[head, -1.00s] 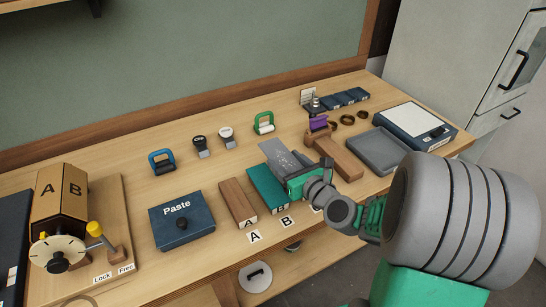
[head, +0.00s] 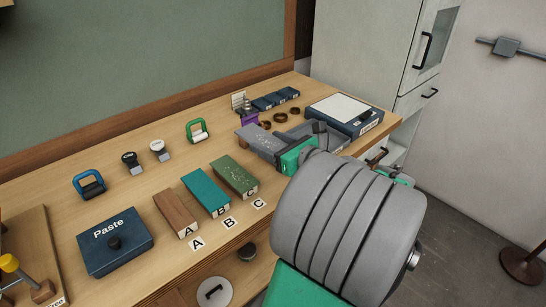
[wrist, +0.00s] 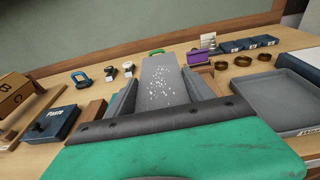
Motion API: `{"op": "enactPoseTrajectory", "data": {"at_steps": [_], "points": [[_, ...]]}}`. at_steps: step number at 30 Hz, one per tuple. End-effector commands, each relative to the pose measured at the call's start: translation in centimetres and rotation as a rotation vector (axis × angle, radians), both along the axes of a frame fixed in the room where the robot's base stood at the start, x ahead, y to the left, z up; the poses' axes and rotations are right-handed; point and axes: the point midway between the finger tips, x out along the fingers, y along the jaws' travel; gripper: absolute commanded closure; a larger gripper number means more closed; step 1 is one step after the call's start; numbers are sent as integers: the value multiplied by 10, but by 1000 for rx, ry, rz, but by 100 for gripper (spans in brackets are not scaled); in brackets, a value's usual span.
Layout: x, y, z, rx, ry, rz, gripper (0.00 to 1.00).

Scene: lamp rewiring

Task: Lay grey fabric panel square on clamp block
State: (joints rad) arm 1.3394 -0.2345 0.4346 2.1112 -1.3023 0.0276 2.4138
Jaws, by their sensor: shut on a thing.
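My gripper (wrist: 163,92) is shut on a grey panel with white flecks (wrist: 166,78). The panel sticks out in front of the jaws and looks roughly level. In the head view the grey panel (head: 261,142) is above the right part of the bench, beside the purple piece (head: 250,118) of what seems to be the clamp. That purple piece also shows in the wrist view (wrist: 196,57), just right of the panel's far end. The wooden block below is mostly hidden by the panel and my gripper. I cannot tell whether the panel touches it.
Blocks A (head: 176,213), B (head: 206,194) and C (head: 234,177) lie left of my gripper. A grey tray (wrist: 280,97) and three brown rings (head: 279,117) are right of the panel. A green-handled tool (head: 197,131) stands behind.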

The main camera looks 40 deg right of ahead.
Motion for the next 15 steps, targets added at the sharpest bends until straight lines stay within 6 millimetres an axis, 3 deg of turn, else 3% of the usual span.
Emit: {"op": "enactPoseTrajectory", "data": {"at_steps": [2,5,15], "points": [[-13,-12,0,1,0,-17,78],[-12,-21,-2,3,0,-20,78],[56,-80,-47,6,1,-17,78]]}}
